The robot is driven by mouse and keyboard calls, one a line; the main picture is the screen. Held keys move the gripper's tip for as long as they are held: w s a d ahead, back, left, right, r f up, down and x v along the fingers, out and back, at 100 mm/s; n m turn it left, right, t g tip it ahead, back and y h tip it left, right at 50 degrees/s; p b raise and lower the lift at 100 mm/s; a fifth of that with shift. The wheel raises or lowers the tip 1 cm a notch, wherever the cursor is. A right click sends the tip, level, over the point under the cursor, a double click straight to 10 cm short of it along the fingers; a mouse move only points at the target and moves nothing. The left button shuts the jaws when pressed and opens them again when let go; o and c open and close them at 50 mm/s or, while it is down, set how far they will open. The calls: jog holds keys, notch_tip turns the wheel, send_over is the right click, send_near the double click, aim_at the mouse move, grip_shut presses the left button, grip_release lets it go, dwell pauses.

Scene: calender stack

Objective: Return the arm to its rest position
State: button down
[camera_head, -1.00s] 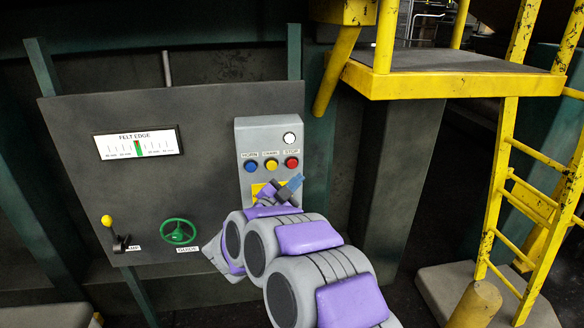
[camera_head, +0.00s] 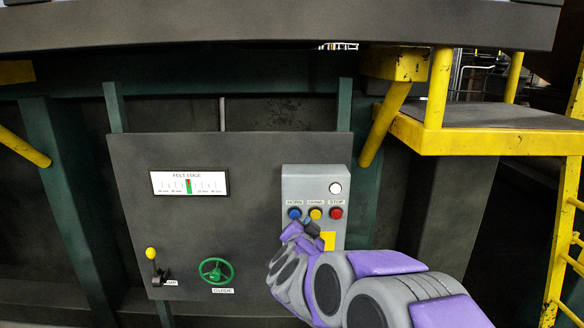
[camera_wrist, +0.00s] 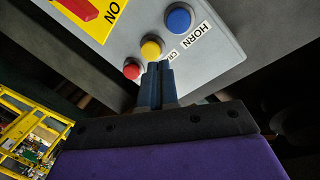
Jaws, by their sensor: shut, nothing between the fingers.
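My gripper (camera_wrist: 158,70) shows in the wrist view with its two blue-grey fingers together and nothing between them. It points toward the grey button box (camera_head: 341,185), which carries a blue HORN button (camera_head: 295,212), a yellow button (camera_head: 316,213) and a red STOP button (camera_head: 336,212). In the wrist view the fingertips overlap the lower edge of the yellow button (camera_wrist: 151,48); I cannot tell whether they touch it. In the head view my purple and grey arm reaches up from the lower right, and the fingertips are hard to make out.
The dark panel (camera_head: 240,250) also carries a FELT EDGE gauge (camera_head: 189,183), a yellow-knobbed lever (camera_head: 152,256) and a green GUIDE wheel (camera_head: 216,270). A yellow platform (camera_head: 480,138) with a ladder (camera_head: 562,235) stands at the right. A dark beam (camera_head: 280,28) crosses the top.

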jog(key=s+a+f+n+g+y, duration=0.2)
jog(key=s+n+g+y, duration=0.15)
jog(key=s, duration=0.55)
jog(key=s+a+f+n+g+y, duration=0.25)
jog(key=s+n+g, duration=0.2)
jog(key=s, duration=0.55)
jog(key=s+d+f+g+h, duration=0.1)
jog(key=s+d+f+g, duration=0.1)
jog(key=s, duration=0.9)
jog(key=s+d+f+n+g+h, duration=0.1)
jog(key=s+d+f+g, duration=0.1)
jog(key=s+d+g, duration=0.2)
jog(key=s+d+f+g+h, duration=0.1)
jog(key=s+d+f+g, duration=0.2)
jog(key=s+d, duration=0.5)
jog(key=s+g, duration=0.1)
jog(key=s, duration=0.8)
jog(key=shift+s+n, duration=0.3)
jog(key=shift+a, duration=0.1)
